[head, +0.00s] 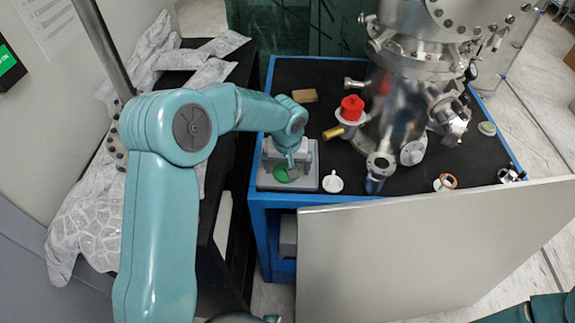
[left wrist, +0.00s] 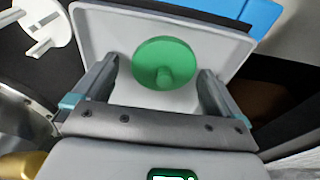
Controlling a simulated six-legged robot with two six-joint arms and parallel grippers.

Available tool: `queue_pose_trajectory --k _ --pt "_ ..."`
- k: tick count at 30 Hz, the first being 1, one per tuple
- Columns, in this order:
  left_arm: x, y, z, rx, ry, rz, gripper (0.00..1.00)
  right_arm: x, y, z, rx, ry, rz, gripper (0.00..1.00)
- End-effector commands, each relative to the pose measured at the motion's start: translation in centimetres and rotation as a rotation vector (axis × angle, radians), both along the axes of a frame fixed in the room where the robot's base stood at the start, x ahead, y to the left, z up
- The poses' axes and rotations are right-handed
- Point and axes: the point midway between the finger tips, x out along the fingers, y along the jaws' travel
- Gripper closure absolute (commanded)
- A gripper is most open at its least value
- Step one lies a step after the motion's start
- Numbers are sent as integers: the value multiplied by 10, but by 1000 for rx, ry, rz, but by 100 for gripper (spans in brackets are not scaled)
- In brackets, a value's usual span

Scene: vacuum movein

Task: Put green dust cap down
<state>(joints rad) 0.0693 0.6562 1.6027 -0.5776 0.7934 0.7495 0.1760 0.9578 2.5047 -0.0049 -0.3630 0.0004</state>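The green dust cap (head: 281,174) is a round disc that lies in a grey tray (head: 265,182) at the near left corner of the blue-framed bench. In the left wrist view the cap (left wrist: 160,58) shows its knob and rests on the light floor of the tray (left wrist: 85,22). My left gripper (head: 290,163) is low over the tray and partly hides the cap in the head view. My right gripper is out of view.
A white cap (head: 332,183) lies on the black bench top (head: 330,85) just right of the tray. A metal vacuum chamber (head: 395,105) with a red cap (head: 352,106) stands behind. A grey panel (head: 430,255) stands in front of the bench. Foil-wrapped parts (head: 90,215) lie at left.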

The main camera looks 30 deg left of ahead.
Motion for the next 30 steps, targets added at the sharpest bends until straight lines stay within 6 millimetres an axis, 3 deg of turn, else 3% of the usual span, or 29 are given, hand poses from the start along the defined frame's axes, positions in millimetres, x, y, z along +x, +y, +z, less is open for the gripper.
queue_pose_trajectory --k 10,21,25,30 --pt "0 0 12 1 -3 0 0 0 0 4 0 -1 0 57" --pt "-11 -6 93 0 -4 0 0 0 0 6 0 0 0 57" --pt "-14 -7 112 0 -3 0 0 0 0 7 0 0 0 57" --pt "-16 -8 122 0 0 0 0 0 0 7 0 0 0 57"
